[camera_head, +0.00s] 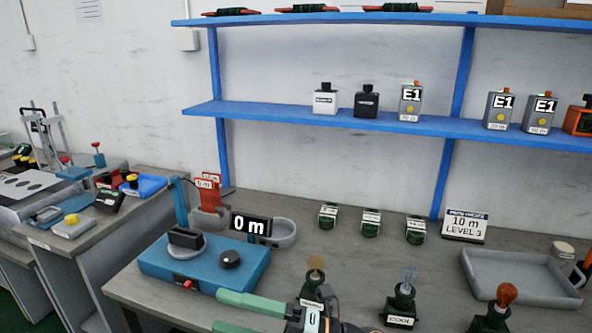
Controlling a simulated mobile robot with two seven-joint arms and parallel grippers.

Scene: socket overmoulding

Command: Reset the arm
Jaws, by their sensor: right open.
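My right gripper (219,310) is at the bottom edge, its two green fingers pointing left and spread apart. Nothing shows between the fingers. It is in front of the blue machine (150,262), which has a black knob, a red switch and a "0 m" display (250,225). Part of my right arm (312,318) is cut off by the bottom edge. My left gripper is not in view.
Three dark holders with tops (317,275), (405,290) and (500,305) stand along the front of the bench. Blue shelves (290,117) hold several bottles. Open bench lies mid-right.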

